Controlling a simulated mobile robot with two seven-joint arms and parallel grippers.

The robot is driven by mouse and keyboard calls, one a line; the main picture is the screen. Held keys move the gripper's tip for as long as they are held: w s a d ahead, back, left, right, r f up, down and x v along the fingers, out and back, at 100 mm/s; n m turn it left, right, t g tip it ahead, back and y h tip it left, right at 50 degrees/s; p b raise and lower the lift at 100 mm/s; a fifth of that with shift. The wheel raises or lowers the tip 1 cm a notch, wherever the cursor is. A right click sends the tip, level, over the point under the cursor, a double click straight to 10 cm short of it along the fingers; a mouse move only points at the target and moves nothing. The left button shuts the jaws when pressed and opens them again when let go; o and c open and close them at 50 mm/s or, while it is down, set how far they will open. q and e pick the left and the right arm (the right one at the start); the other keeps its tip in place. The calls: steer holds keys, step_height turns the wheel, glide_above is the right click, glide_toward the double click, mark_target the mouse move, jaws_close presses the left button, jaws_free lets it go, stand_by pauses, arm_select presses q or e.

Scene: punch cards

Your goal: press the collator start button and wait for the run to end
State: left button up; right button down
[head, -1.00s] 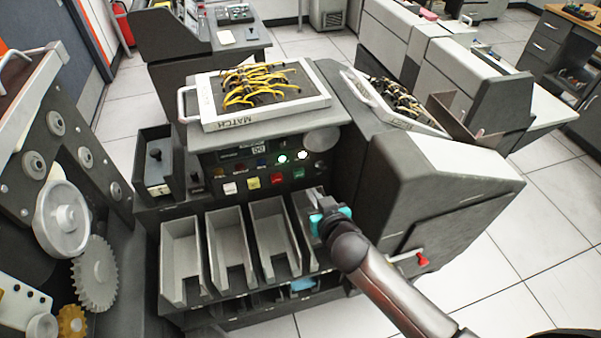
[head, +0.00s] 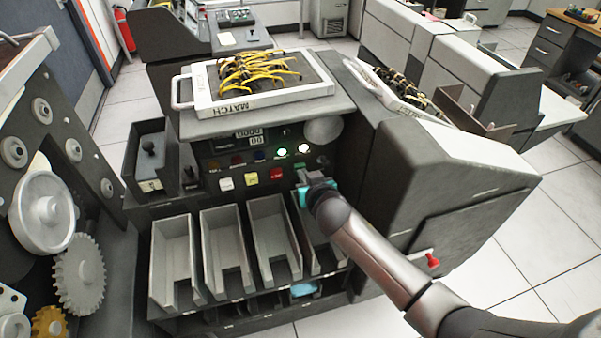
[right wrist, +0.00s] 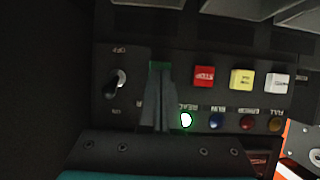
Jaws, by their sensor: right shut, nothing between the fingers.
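The collator's control panel (head: 215,175) has a row of square buttons: white, yellow, red and green. The green button (right wrist: 160,65) shows as a thin strip at my right gripper's fingertips in the right wrist view; the fingers cover most of it. My right gripper (head: 303,180) is shut and empty, its tips at or just in front of that button. I cannot tell whether they touch or press it. The green READY lamp (right wrist: 186,120) is lit, while the blue RUN lamp (right wrist: 217,121) looks dark. My left gripper is not in view.
A red STOP button (right wrist: 204,76) sits beside the fingers, and a toggle switch (right wrist: 117,83) is on the other side. Grey card bins (head: 225,255) stand below the panel. A MATCH tray (head: 210,107) with yellow wires lies on top.

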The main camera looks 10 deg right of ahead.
steer(key=shift+w, duration=0.25)
stand_by(0.4)
steer(key=s+f+p+v, duration=0.1)
steer(key=f+p+v, duration=0.1)
steer(key=p+v, duration=0.7)
steer(key=v, duration=0.7)
steer(key=shift+s+p, duration=0.3)
steer(key=shift+s, duration=0.05)
steer(key=s+p, duration=0.1)
steer(key=s, duration=2.1)
steer(key=shift+d, duration=0.45)
